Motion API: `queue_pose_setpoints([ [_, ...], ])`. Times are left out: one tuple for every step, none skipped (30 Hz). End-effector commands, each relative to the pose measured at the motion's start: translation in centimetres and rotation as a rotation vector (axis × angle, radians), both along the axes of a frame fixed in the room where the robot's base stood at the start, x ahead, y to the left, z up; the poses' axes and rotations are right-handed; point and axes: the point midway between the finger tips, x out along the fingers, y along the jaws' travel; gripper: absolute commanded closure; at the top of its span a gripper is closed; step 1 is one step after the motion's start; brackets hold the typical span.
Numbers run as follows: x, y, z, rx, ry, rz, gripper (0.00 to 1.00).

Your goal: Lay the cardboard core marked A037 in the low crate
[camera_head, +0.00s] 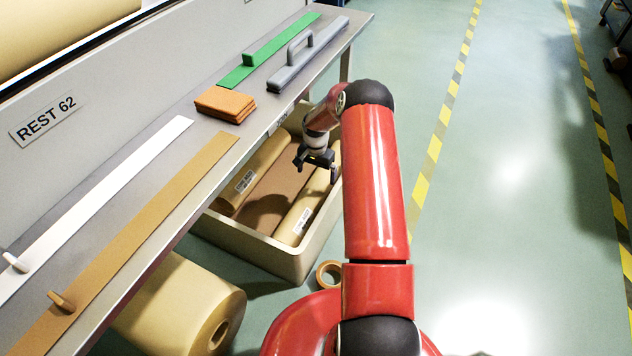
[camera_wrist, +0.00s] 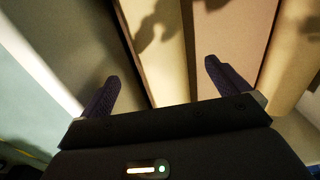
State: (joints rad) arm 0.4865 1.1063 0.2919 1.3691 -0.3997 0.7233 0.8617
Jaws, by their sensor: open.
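The low crate (camera_head: 262,250) is a beige open box on the floor beside the bench. Two tan cardboard cores lie lengthwise in it: a left core (camera_head: 262,165) and a right core (camera_head: 318,198). Each bears a white label too small to read, so I cannot tell which is A037. My gripper (camera_head: 322,166) is above the right part of the crate, fingers pointing down. In the wrist view my gripper (camera_wrist: 160,85) is open and empty. A tan core (camera_wrist: 155,60) shows beyond and between its fingertips, with the gripper's shadow on it; contact is not visible.
The grey bench (camera_head: 200,190) overhangs the crate's left side. It bears white, tan and green strips, orange pads (camera_head: 225,103) and a grey handled bar (camera_head: 308,55). A large kraft roll (camera_head: 175,310) and a small ring (camera_head: 328,274) lie nearby.

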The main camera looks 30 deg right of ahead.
Motion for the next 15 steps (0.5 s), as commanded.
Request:
queue_pose_setpoints([
  [0.0, 0.0, 1.0, 0.0, 0.0, -0.001, 0.0],
  [0.0, 0.0, 1.4, -0.001, -0.001, -0.001, 0.0],
  [0.0, 0.0, 1.9, -0.001, -0.001, 0.0, 0.0],
  [0.0, 0.0, 2.2, 0.0, 0.0, 0.0, 0.0],
  [0.0, 0.0, 2.5, 0.0, 0.0, 0.0, 0.0],
  [0.0, 0.0, 2.8, 0.001, -0.001, 0.0, 0.0],
  [0.0, 0.0, 2.9, 0.001, -0.001, 0.0, 0.0],
  [0.0, 0.0, 3.0, 0.001, 0.001, 0.0, 0.0],
  [0.0, 0.0, 3.1, 0.001, 0.001, 0.0, 0.0],
  [0.0, 0.0, 3.1, 0.001, 0.001, 0.0, 0.0],
  [0.0, 0.0, 3.2, 0.002, 0.001, 0.0, 0.0],
  [0.0, 0.0, 3.2, 0.002, 0.001, 0.0, 0.0],
  [0.0, 0.0, 3.1, 0.002, 0.001, 0.0, 0.0],
  [0.0, 0.0, 3.1, 0.002, 0.001, 0.0, 0.0],
  [0.0, 0.0, 3.1, 0.002, 0.001, 0.0, 0.0],
])
